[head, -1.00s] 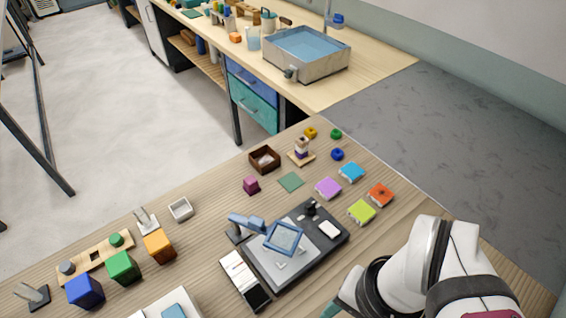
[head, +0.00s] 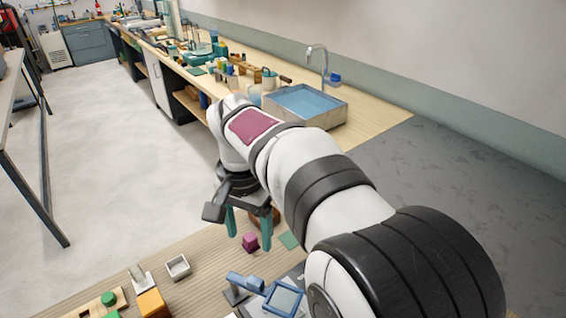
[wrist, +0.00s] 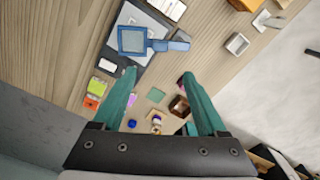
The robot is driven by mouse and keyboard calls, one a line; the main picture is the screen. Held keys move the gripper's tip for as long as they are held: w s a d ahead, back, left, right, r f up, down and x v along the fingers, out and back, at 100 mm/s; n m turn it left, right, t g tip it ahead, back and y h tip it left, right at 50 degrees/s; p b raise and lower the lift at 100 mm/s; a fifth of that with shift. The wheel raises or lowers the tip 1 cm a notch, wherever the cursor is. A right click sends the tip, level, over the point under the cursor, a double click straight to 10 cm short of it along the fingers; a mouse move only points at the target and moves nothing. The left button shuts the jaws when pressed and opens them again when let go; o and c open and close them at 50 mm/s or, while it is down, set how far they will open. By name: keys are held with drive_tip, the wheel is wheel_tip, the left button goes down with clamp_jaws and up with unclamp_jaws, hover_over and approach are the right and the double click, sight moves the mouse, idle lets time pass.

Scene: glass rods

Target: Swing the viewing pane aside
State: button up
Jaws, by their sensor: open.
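The viewing pane (head: 284,299) is a clear square in a blue frame, low in the head view. A blue arm (head: 246,282) joins its left side to a stand. In the wrist view the pane (wrist: 132,39) lies over a dark board (wrist: 113,57), with its blue arm (wrist: 165,45) pointing right. My gripper (head: 252,228) is open and empty, with teal fingers pointing down, beyond the pane in the head view. In the wrist view my gripper (wrist: 158,74) has its fingertips apart, below the pane and not touching it. My arm hides much of the table in the head view.
A magenta cube (head: 250,242) and a green square (head: 289,240) lie near my gripper. A small grey tray (head: 177,267) and an orange block (head: 152,304) stand to the left. Lime and orange blocks (wrist: 91,101) show in the wrist view.

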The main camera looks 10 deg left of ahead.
sight(255, 281)
wheel_tip(255, 281, down, 16)
drive_tip(key=shift+r, duration=0.25)
clamp_jaws()
idle(1.3)
